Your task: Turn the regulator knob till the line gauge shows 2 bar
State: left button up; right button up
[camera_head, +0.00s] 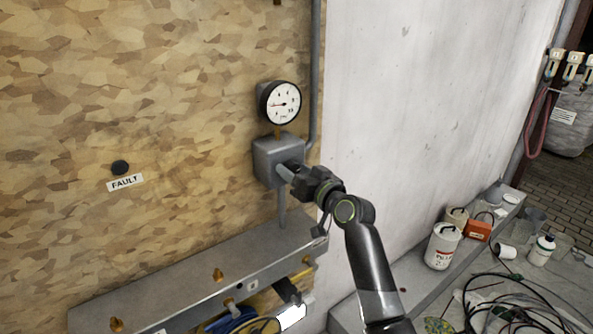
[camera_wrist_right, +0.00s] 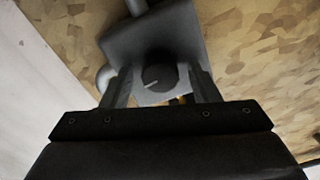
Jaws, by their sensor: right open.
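The line gauge (camera_head: 280,103) is a round white dial with a black rim on the wooden wall; its needle points left, and its numbers are too small to read. Below it sits the grey regulator box (camera_head: 266,158). The dark regulator knob (camera_wrist_right: 158,73) with a pale pointer line shows in the right wrist view; in the head view my gripper hides it. My right gripper (camera_head: 285,172) is at the front of the box. In the right wrist view its open fingers stand on either side of the knob, with gaps between. My left gripper is out of view.
A grey shelf (camera_head: 200,275) with brass fittings runs below the regulator. A black button (camera_head: 120,168) with a FAULT label (camera_head: 125,183) is at the left. A grey pipe (camera_head: 314,80) runs up beside the gauge. Cans (camera_head: 442,246), bottles and coiled cables (camera_head: 515,305) lie at the right.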

jog(key=shift+c, duration=0.3)
jog(key=c, duration=0.9)
jog(key=shift+m, duration=0.9)
jog(key=o, duration=1)
jog(key=shift+c, duration=0.2)
jog(key=b+v, duration=0.4)
jog(key=v, duration=1.3)
jog(key=shift+s+d+b, duration=0.15)
jog(key=shift+b, duration=0.15)
